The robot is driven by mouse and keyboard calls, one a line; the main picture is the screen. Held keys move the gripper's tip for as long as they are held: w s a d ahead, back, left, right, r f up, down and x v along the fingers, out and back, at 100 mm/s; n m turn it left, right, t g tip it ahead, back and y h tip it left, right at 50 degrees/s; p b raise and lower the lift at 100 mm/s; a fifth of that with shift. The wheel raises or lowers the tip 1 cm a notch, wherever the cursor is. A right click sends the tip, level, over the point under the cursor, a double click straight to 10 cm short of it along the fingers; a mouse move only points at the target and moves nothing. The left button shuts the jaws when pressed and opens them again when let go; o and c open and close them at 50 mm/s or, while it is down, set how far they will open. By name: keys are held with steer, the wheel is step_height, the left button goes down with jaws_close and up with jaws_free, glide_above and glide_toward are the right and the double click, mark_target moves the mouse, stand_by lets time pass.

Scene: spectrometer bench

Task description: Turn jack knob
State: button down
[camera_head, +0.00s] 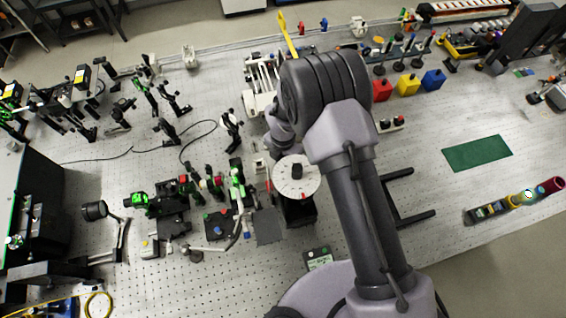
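A white frame with parallel bars (260,82), which may be the jack, stands at the back of the bench. My arm covers its right side. I cannot make out a jack knob on it. A yellow bar (287,34) rises behind my arm near the frame; what it belongs to is unclear. My arm reaches up from the lower right, with its upper joints beside the white frame. My gripper is hidden behind my arm, so its fingers and any contact do not show.
A white round dial with a black knob (297,172) sits on a black box just left of my arm. Optics mounts crowd the left and centre. Red (381,90), yellow (408,84) and blue (433,79) blocks stand at right. Bench around the green mat (477,153) is mostly clear.

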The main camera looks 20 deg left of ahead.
steer(key=m+b, duration=0.4)
steer(key=m, duration=0.1)
steer(key=shift+d+f, duration=0.1)
steer(key=shift+s+m, duration=0.1)
steer(key=shift+m, duration=0.3)
stand_by(0.3)
steer(key=c, duration=1.2)
jaws_free()
step_height(320, 180, up, 18)
steer(key=shift+f+p, duration=0.2)
steer(key=shift+p, duration=0.2)
